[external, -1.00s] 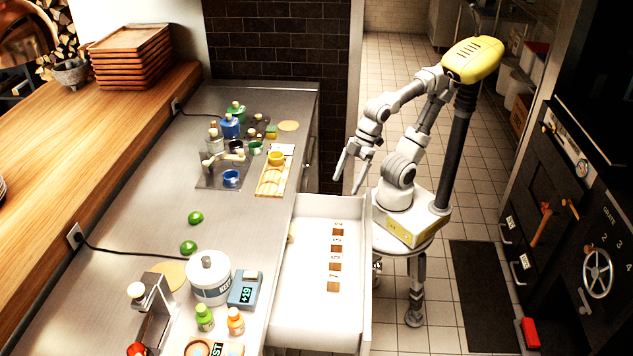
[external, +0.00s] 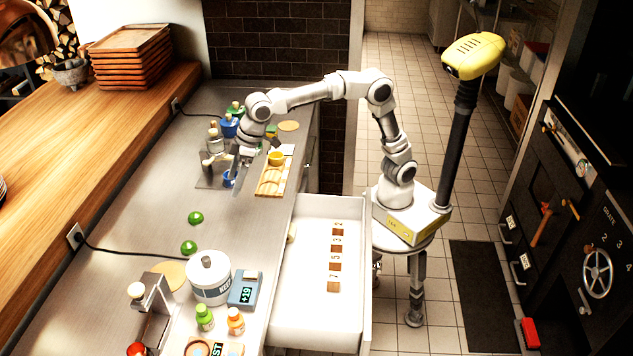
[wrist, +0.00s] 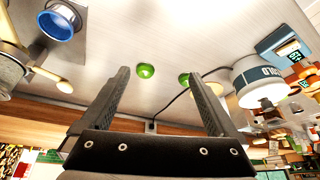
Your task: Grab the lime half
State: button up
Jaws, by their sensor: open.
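Two green lime halves lie on the steel counter: one (external: 195,217) nearer the middle and one (external: 189,247) closer to the white pot. In the wrist view, one lime half (wrist: 146,71) shows between the fingers and the other (wrist: 184,79) beside the right fingertip. My gripper (external: 238,182) is over the counter by the blue cup, up-right of both limes in the external view and apart from them. Its fingers (wrist: 157,76) are spread, with nothing between them.
The blue cup (wrist: 57,22) and a yellow cup on a wooden board (external: 268,188) are close to my gripper. A white pot (external: 209,283), a scale (external: 245,290) and small bottles stand at the front. An open drawer (external: 318,214) juts right. Counter around the limes is clear.

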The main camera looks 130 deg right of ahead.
jog(key=m, duration=0.1)
send_near(197, 213)
jog(key=f, duration=0.2)
jog(key=shift+h, duration=0.4)
jog(key=x, duration=0.2)
jog(key=b+x, duration=0.1)
jog(key=x, duration=0.2)
jog(key=b+x, duration=0.1)
jog(key=x, duration=0.1)
jog(key=shift+w+a+f, duration=0.1)
jog(key=shift+w+f, duration=0.1)
jog(key=shift+w, duration=0.2)
jog(key=c, duration=0.9)
